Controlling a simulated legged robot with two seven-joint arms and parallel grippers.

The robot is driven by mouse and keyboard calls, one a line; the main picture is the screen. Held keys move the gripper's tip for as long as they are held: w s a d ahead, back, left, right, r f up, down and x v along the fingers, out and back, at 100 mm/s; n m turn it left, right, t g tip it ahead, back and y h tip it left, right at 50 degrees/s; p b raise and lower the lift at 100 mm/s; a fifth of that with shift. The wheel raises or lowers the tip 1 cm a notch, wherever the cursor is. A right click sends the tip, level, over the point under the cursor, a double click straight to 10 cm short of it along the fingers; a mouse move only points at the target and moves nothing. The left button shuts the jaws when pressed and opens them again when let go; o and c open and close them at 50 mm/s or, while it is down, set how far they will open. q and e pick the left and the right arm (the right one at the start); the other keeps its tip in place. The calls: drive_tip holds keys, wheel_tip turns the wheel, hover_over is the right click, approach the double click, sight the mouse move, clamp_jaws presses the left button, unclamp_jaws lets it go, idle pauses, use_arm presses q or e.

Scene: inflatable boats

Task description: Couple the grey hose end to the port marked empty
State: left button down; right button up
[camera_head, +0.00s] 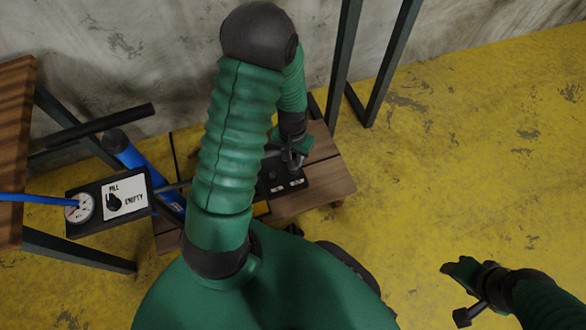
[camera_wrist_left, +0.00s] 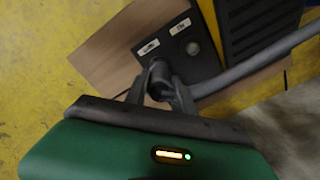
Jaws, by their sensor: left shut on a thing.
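My left gripper (camera_head: 290,157) is over a black port block (camera_head: 270,174) on a wooden platform. In the left wrist view its fingers (camera_wrist_left: 158,92) are shut on the grey hose end (camera_wrist_left: 159,74). The grey hose (camera_wrist_left: 250,67) runs off to the right. The block (camera_wrist_left: 205,65) has two small white labels. The left label (camera_wrist_left: 148,47) seems to read EMPTY; the other (camera_wrist_left: 180,26) is too blurred to be sure. One round port (camera_wrist_left: 192,47) shows; the hose end hides the spot by the left label. I cannot tell whether it is seated. My right gripper (camera_head: 455,290) is far to the right.
A pump control box (camera_head: 84,188) with a gauge and a FILL/EMPTY knob stands at the left, beside a wooden bench (camera_head: 12,130). A blue cylinder (camera_head: 125,150) lies behind it. Dark metal legs (camera_head: 342,60) stand near the wall. The yellow floor at the right is clear.

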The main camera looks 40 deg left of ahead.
use_arm(q)
drive_tip(key=shift+f+b, duration=0.45)
drive_tip(key=shift+f, duration=0.35)
idle(0.4)
drive_tip(key=c, duration=1)
unclamp_jaws()
drive_tip(key=shift+r, duration=0.15)
